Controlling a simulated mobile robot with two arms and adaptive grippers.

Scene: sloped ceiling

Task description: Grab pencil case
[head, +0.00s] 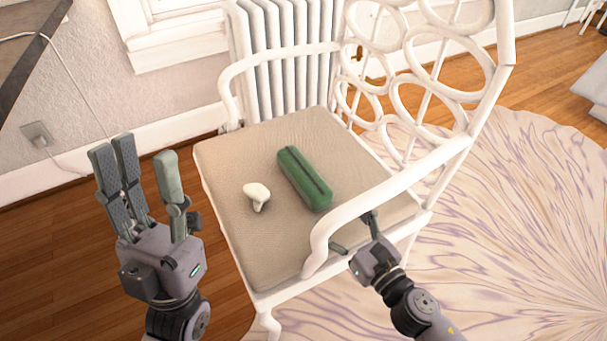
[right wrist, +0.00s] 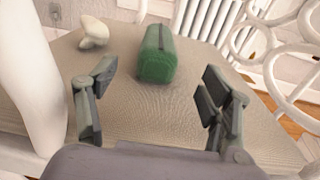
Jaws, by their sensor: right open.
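The green pencil case (head: 304,180), with a dark zipper line along its top, lies on the beige seat cushion (head: 230,165) of a white chair. In the right wrist view the pencil case (right wrist: 157,55) lies ahead, between and beyond the spread fingers. My right gripper (right wrist: 160,98) is open and empty, low over the cushion by the chair's armrest. In the head view the armrest partly hides the right gripper (head: 355,232). My left gripper (head: 142,180) is open and empty, raised to the left of the chair, with its fingers pointing up.
A white mushroom-shaped object (head: 257,195) lies on the cushion left of the pencil case. The white armrest (head: 395,185) stands close to my right gripper. The ringed backrest (head: 430,60) is at the right, and a white radiator (head: 280,60) stands behind the chair.

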